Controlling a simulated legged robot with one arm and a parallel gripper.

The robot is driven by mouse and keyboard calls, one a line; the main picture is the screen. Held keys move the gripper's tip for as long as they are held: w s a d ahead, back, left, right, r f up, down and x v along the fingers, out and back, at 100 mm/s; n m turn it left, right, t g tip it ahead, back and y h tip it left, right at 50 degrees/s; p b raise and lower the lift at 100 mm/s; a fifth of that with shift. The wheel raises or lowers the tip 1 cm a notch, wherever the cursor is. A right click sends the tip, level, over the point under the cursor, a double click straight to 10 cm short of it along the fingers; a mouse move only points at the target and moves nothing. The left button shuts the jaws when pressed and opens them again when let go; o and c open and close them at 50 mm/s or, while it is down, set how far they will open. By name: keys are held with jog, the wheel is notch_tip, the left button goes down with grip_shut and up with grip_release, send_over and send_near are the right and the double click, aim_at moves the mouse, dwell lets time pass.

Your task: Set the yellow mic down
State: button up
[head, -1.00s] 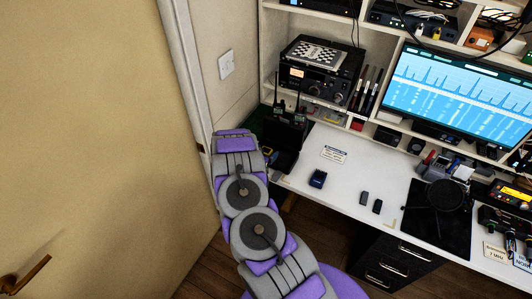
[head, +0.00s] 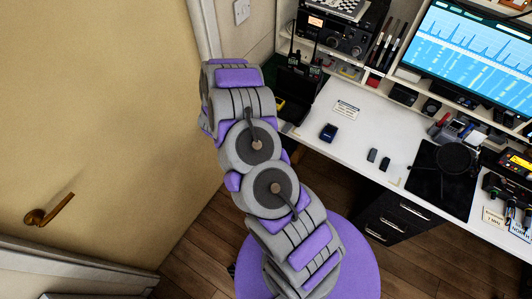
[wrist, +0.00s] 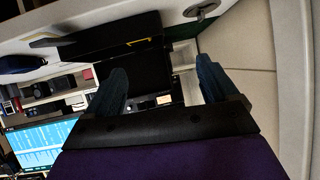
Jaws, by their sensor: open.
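My gripper (wrist: 162,88) shows in the wrist view with its two dark fingers spread wide and nothing between them. In the head view it is hidden behind my arm, near the desk's left end. I cannot pick out the yellow mic for certain. A small yellow patch (head: 280,103) shows beside my arm at the desk's left end, and a thin yellow mark (wrist: 139,41) shows on a dark stand in the wrist view. I cannot tell whether either belongs to the mic.
The white desk (head: 345,135) has bare room around a small dark blue item (head: 328,132). Handheld radios with antennas (head: 302,75) stand at its left. A monitor (head: 478,60) and a black mat (head: 440,185) are right. A wall and door (head: 90,120) close off the left.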

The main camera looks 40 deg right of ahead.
jog(key=w+a+r+n+t+y, duration=0.1)
jog(key=w+a+r+n+y, duration=0.2)
jog(key=a+r, duration=0.45)
jog(key=w+a+r+n+t+y, duration=0.15)
jog(key=a+r+y, duration=0.4)
jog(key=a, duration=0.55)
jog(key=s+a+r+n+g+y, duration=0.2)
jog(key=s+a+r+n+y, duration=0.25)
jog(key=s+a+r, duration=0.55)
jog(key=s+a+r+n+g, duration=0.1)
jog(key=s+r+g, duration=0.1)
jog(key=s, duration=0.5)
jog(key=s+a+r+n+g, duration=0.1)
jog(key=s+r+n+g, duration=0.15)
jog(key=s, duration=0.45)
jog(key=s+d+r+g+h, duration=0.1)
jog(key=s+d+g, duration=0.1)
jog(key=s, duration=0.8)
jog(key=s+d+r+g+h, duration=0.1)
jog(key=s+d, duration=0.4)
jog(key=s, duration=0.6)
jog(key=shift+s+d+r+g, duration=0.25)
jog(key=shift+r+g, duration=0.15)
jog(key=shift+r, duration=0.35)
